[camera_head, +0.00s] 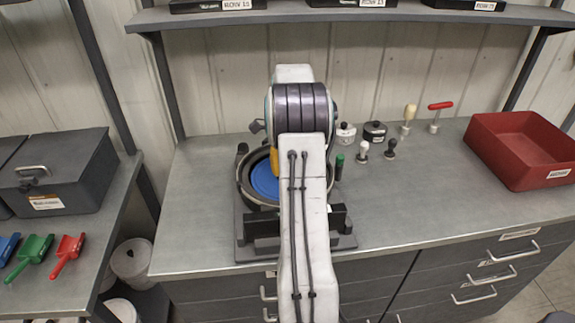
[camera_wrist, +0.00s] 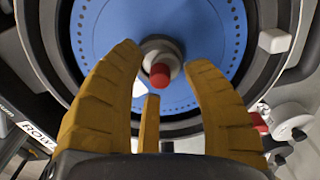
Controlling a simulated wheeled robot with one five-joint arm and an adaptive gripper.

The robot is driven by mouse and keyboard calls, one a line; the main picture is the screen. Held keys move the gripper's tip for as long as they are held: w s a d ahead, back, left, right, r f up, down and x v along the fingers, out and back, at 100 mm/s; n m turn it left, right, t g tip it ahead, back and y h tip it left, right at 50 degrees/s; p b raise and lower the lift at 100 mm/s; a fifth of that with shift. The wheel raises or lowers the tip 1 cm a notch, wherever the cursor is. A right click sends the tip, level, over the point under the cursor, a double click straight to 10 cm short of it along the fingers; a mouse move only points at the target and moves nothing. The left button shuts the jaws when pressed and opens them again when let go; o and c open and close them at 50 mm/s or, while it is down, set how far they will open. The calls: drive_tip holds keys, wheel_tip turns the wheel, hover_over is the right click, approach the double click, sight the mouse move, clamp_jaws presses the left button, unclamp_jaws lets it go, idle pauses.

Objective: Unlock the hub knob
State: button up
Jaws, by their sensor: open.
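The seed meter (camera_head: 240,190) stands on the bench, partly hidden behind my arm. Its round blue disc (camera_head: 264,181) faces up and fills the upper part of the wrist view (camera_wrist: 215,45). The hub knob (camera_wrist: 160,75) sits at the disc's centre, with a red tip and a pale collar. My gripper (camera_wrist: 165,62) is open, its yellow fingers spread on either side of the knob and apart from it. A third finger shows below the knob. In the head view my arm hides the knob and most of the gripper.
Several small knobs and handled tools (camera_head: 363,150) stand right of the meter. A red bin (camera_head: 525,150) sits at the bench's right end. A grey case (camera_head: 60,172) and coloured scoops (camera_head: 35,250) lie on the left bench. A shelf (camera_head: 350,14) runs above. The bench between tools and front edge is clear.

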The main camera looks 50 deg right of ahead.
idle(0.3)
clamp_jaws()
idle(0.3)
drive_tip(key=shift+f, duration=0.1)
